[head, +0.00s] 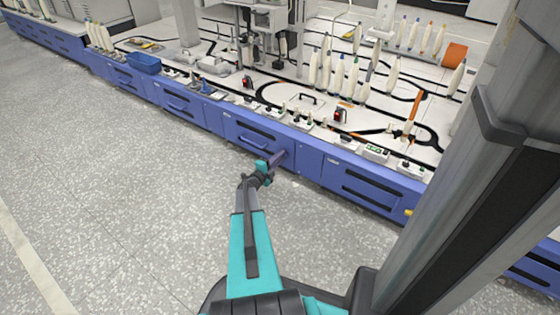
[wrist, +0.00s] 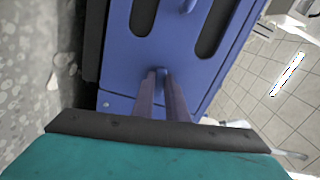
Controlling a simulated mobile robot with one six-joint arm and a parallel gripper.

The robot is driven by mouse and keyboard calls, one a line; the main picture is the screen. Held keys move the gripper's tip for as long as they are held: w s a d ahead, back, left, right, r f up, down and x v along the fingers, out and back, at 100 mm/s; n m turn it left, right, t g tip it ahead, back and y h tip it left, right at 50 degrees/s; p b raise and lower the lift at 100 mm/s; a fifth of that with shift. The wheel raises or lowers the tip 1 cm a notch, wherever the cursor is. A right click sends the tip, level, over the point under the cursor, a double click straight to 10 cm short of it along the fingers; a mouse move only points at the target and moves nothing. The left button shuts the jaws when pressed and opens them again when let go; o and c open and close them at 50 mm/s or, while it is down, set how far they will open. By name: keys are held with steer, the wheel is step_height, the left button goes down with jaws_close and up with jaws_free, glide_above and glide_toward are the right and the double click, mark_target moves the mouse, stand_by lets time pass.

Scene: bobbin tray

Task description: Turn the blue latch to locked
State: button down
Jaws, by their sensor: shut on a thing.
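The blue latch (wrist: 162,73) is a small blue piece on the front of the blue cabinet (wrist: 170,45). In the wrist view it shows only in part between the tips of my gripper (wrist: 161,82). The two fingers are close together and shut on it. In the head view my gripper (head: 277,158) reaches the blue cabinet front (head: 308,163) beside a panel with dark slots, and it hides the latch. I cannot tell from either view at what angle the latch stands.
A blue handle (head: 255,142) sticks out from the cabinet panel left of my gripper. The white worktop above carries several bobbins (head: 338,75), small devices and a blue bin (head: 143,63). The speckled floor (head: 130,200) in front of the cabinets is clear.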

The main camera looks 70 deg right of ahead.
steer(key=shift+m+b, duration=0.5)
steer(key=shift+m, duration=0.5)
steer(key=c, duration=1.8)
jaws_free()
steer(key=shift+o, duration=0.2)
steer(key=shift+a, duration=0.1)
steer(key=p+v, duration=0.4)
steer(key=v, duration=0.9)
steer(key=shift+a+p, duration=0.3)
steer(key=shift+w+r, duration=0.1)
steer(key=shift+w, duration=0.1)
